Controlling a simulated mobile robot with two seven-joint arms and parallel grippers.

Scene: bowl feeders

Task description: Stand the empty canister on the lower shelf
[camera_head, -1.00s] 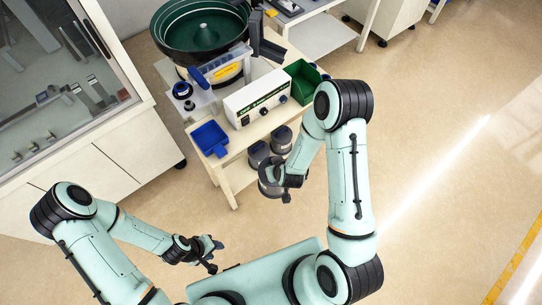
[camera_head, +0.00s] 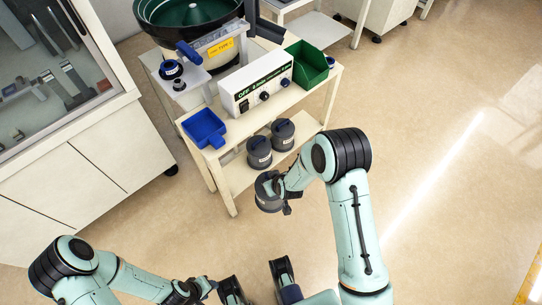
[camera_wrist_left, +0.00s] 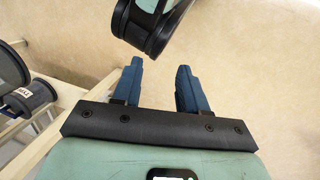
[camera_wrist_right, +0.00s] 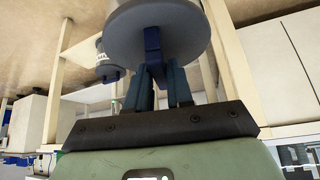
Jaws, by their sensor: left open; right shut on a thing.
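A dark grey canister (camera_head: 268,203) hangs from my right gripper (camera_head: 279,187), out in front of the feeder table's lower shelf (camera_head: 238,176). In the right wrist view, the fingers (camera_wrist_right: 164,72) are shut on a blue grip piece under the canister's round grey face (camera_wrist_right: 165,35). Two similar lidded canisters stand on the lower shelf, one nearer (camera_head: 259,152) and one farther right (camera_head: 283,134). I cannot tell whether the held one is empty. My left gripper (camera_wrist_left: 157,72) is open and empty, low in the head view and away from the table.
The table top holds a blue bin (camera_head: 205,130), a white control box (camera_head: 256,85), a green bin (camera_head: 307,66) and the bowl feeder (camera_head: 190,15). A glass-topped cabinet (camera_head: 70,150) stands at left. Floor to the right is clear.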

